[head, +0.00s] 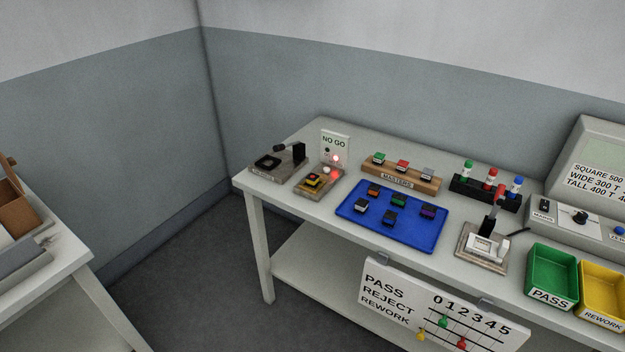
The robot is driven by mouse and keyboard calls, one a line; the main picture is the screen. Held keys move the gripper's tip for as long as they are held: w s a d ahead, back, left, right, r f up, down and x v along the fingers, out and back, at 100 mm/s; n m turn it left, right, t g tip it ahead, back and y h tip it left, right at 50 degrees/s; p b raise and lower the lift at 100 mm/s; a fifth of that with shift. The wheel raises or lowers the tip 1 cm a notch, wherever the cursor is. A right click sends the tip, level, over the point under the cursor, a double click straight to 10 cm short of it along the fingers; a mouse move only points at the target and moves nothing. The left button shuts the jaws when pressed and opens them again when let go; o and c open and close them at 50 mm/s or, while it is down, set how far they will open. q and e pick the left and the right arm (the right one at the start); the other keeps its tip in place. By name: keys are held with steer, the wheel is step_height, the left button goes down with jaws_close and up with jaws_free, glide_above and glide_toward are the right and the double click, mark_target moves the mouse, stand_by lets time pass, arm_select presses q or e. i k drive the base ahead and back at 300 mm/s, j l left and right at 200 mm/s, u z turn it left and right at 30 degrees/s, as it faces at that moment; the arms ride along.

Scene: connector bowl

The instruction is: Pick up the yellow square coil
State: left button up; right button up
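A small yellow piece with a dark red centre and black around it, apparently the yellow square coil (313,181), sits on a small grey-brown fixture (327,190) near the left end of the workbench. A red light (327,171) glows on that fixture close behind the coil. A white NO GO sign (334,144) stands just behind it, with another red light showing. Neither of my grippers shows in the head view.
A black-clamped fixture (278,163) stands left of the coil. A blue tray (413,238) with several coils lies to the right. Behind it is the MASTERS rack (396,182). Another clamp fixture (467,262), a green PASS bin (550,299) and a yellow REWORK bin (597,322) are farther right.

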mark_target(311, 178)
steer(key=i+j+z, duration=0.1)
steer(key=i+j, duration=0.15)
steer(key=i+j+z, duration=0.1)
steer(key=i+j, duration=0.2)
steer(key=j, duration=0.2)
steer(key=i+j+z, duration=0.15)
steer(key=j, duration=0.25)
steer(key=i, duration=0.05)
